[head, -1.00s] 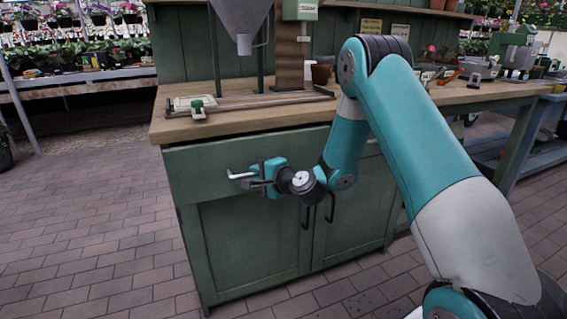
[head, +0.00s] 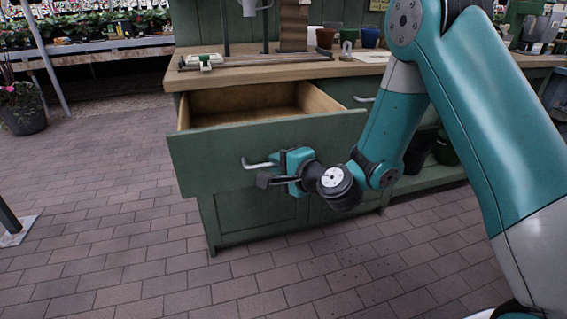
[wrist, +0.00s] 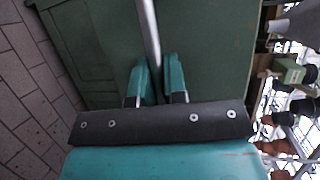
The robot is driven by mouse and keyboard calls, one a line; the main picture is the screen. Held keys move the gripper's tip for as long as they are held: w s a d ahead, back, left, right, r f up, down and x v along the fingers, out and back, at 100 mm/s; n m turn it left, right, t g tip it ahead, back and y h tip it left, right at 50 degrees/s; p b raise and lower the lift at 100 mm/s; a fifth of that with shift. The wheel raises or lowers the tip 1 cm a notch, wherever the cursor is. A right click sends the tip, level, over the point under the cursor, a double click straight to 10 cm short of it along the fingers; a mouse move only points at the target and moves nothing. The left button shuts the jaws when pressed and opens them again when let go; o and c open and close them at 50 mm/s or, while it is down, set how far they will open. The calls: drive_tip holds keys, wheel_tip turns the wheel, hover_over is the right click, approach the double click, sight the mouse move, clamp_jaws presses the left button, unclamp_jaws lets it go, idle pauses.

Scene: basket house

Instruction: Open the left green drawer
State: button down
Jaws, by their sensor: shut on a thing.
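The left green drawer (head: 205,160) is pulled well out of the green cabinet, and its bare wooden inside shows empty in the head view. Its metal bar handle (head: 256,164) is on the drawer front. My gripper (head: 277,170) is shut on the handle. In the wrist view, the two teal fingers of my gripper (wrist: 160,80) close on either side of the handle bar (wrist: 150,35), in front of the green drawer face (wrist: 95,45). Part of the handle is hidden behind my gripper.
The wooden worktop (head: 240,73) above the drawer carries a clamp-like tool (head: 203,61) and several pots. A second drawer handle (head: 364,99) shows to the right. A potted plant (head: 22,110) stands at the far left. The brick floor (head: 110,190) left of the cabinet is clear.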

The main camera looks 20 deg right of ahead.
drive_tip(key=shift+s+b, duration=0.7)
drive_tip(key=shift+s, duration=1)
drive_tip(key=c, duration=1.2)
unclamp_jaws()
